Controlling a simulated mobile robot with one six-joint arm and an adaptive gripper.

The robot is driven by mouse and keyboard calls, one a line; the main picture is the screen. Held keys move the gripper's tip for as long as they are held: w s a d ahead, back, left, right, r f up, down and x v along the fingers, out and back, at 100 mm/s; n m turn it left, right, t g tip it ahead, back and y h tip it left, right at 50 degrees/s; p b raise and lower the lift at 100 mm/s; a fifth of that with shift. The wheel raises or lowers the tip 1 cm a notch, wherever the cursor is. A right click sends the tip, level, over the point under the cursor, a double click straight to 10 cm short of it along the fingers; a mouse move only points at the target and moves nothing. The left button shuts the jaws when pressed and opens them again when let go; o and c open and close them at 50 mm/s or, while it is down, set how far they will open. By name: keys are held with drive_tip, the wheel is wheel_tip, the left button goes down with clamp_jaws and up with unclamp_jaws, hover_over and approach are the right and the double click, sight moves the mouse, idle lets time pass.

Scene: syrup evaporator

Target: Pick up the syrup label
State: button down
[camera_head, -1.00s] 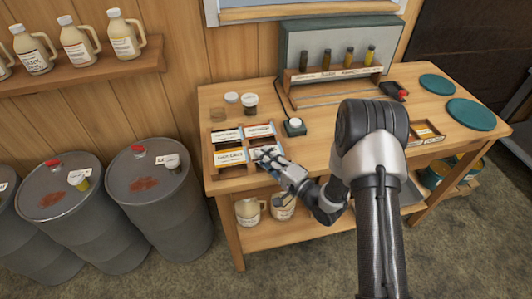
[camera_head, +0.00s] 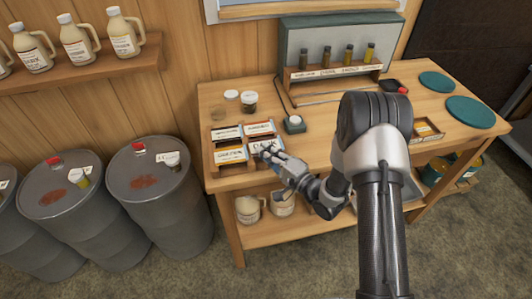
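Several labels lie in a divided wooden tray (camera_head: 211,146) at the left end of the workbench. White-faced labels show in the back left (camera_head: 227,133), back right (camera_head: 260,128), front left (camera_head: 230,156) and front right (camera_head: 262,144) compartments; their print is too small to read surely. My gripper (camera_head: 264,155) is at the front right compartment, its fingers over the near part of that label. Contact is unclear, and the finger gap is too small to judge. The fingers hide the compartment's near right corner.
Small jars (camera_head: 249,101) and a small device with a white top (camera_head: 294,124) stand behind the tray. A rack of sample bottles (camera_head: 332,72) is at the back. Grey drums (camera_head: 157,197) stand left of the workbench (camera_head: 315,150). The bench's middle is mostly clear.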

wheel_tip(320, 180, up, 18)
drive_tip(key=p, duration=0.6)
drive_tip(key=d+r+m+t+h, duration=0.2)
drive_tip(key=d+m+h, duration=0.2)
drive_tip(key=d+h, duration=0.2)
drive_tip(key=d+r+m+t+h, duration=0.2)
drive_tip(key=d+m+h, duration=0.3)
drive_tip(key=d, duration=0.6)
drive_tip(key=shift+w+r+t+h+b, duration=0.3)
drive_tip(key=shift+t+h, duration=0.4)
drive_tip(key=shift+h, duration=0.3)
